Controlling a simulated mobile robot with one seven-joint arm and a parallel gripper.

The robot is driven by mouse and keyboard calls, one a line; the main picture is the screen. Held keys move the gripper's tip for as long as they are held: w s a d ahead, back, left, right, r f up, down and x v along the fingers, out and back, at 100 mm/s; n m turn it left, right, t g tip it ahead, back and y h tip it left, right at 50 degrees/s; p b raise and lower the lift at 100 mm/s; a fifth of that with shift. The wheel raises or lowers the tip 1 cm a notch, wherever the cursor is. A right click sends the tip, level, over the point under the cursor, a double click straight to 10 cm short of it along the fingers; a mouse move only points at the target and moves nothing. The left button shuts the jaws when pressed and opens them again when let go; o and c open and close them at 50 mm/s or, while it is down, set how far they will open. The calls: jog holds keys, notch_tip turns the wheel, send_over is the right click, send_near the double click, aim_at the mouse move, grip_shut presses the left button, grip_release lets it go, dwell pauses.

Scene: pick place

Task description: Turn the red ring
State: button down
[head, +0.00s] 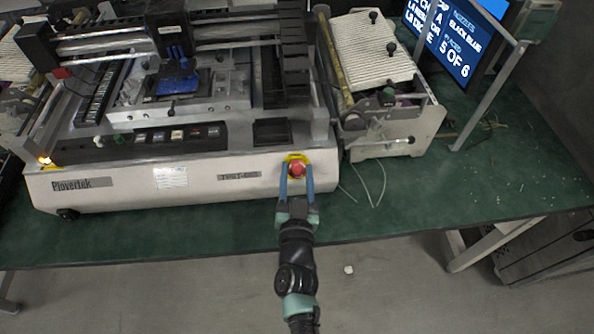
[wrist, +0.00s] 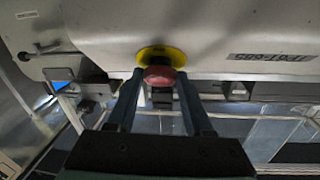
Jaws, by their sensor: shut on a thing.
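The red ring (head: 297,170) is a round red knob on a yellow backing plate (head: 296,158), on the front face of the white machine (head: 110,185). It also shows in the wrist view (wrist: 159,75), in front of the yellow plate (wrist: 161,55). My gripper (head: 297,172) reaches up to it from below in the head view. Its two blue fingers stand on either side of the red ring and are shut on it. In the wrist view the fingertips (wrist: 159,78) flank the ring. The exact contact points are hard to make out.
The machine stands on a green table (head: 400,215). A feeder unit (head: 385,90) stands to its right, with thin cables hanging onto the table. A screen (head: 455,40) on a metal frame is at the back right. The table's front strip is mostly clear.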

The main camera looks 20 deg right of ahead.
jog(key=m+p, duration=0.1)
jog(key=h+p, duration=0.1)
jog(key=p, duration=0.1)
jog(key=shift+r+m+g+p, duration=0.3)
jog(key=shift+r+m+g, duration=0.05)
jog(key=shift+m+g, duration=0.05)
jog(key=m+h+p, duration=0.1)
jog(key=m+g+p, duration=0.1)
jog(key=m+p, duration=0.1)
jog(key=shift+w+a+h, duration=0.15)
jog(key=shift+h, duration=0.25)
jog(key=shift+a+f+m+g+h+p, duration=0.1)
jog(key=shift+m+g+h+p, duration=0.35)
jog(key=shift+m+g+p, duration=0.7)
jog(key=shift+f+m+g+h+p, duration=0.1)
jog(key=shift+m+g+h+p, duration=0.45)
jog(key=shift+m, duration=1.1)
jog(key=shift+c, duration=1.4)
grip_release()
jog(key=shift+f, duration=0.1)
jog(key=p+v, duration=0.2)
jog(key=v, duration=1.1)
jog(key=shift+r, duration=0.3)
